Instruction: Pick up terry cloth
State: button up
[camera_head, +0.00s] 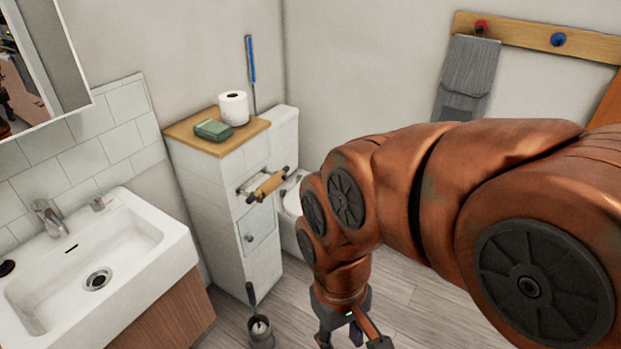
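A grey cloth (468,72), which looks like a towel, hangs from a red peg on the wooden wall rail at the upper right. My arm passes in front of the area below it. A small green block-like item (213,130) lies on the wooden top of the white cabinet; I cannot tell whether it is folded cloth. My gripper (352,338) points down at the bottom edge of the view, over the floor. Its fingers are spread apart, with nothing seen between them; the tips are partly cut off. It is well apart from both items.
A white sink (140,262) with a tap is at the left. The white cabinet (215,190) bears a paper roll (233,108) and a side roll holder (268,185). A toilet (291,196) stands behind it. A brush holder (260,334) stands on the floor.

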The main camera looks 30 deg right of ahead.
aim_at(216, 131)
jog(key=z, duration=0.8)
jog(key=i, duration=1.55)
jog(key=u, duration=2.75)
